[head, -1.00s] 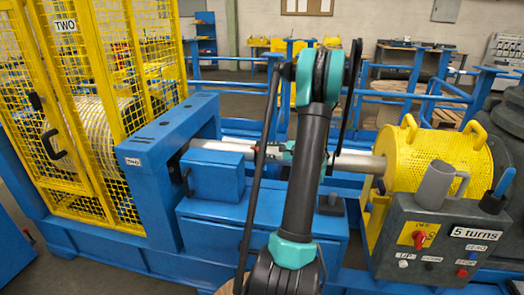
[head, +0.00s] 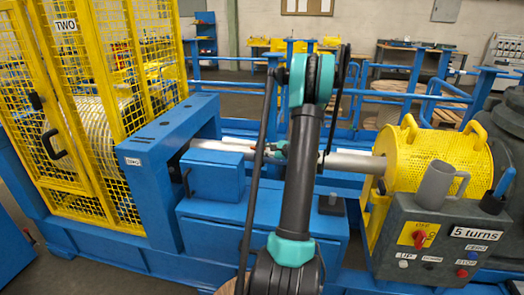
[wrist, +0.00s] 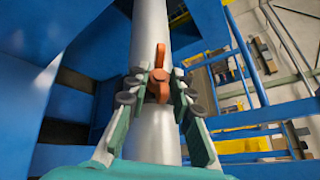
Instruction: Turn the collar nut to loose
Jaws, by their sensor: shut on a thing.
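The collar nut (wrist: 159,82) is an orange-brown winged piece on a pale grey shaft (wrist: 150,30) in the wrist view. One wing points up along the shaft. My gripper (wrist: 157,92) is closed in around it, with a green-and-grey finger with dark round pads on each side. In the head view my gripper (head: 276,150) is at the shaft (head: 350,163), partly hidden by my arm, and only a small bit of orange shows there. The contact points between pads and nut are too small to make out.
A blue frame (head: 170,150) and yellow mesh cage (head: 95,110) stand left. A yellow perforated guard (head: 430,160) stands right. In front of it is a grey control box (head: 440,238) with a grey mug (head: 435,185) on top. Blue rails run behind the shaft.

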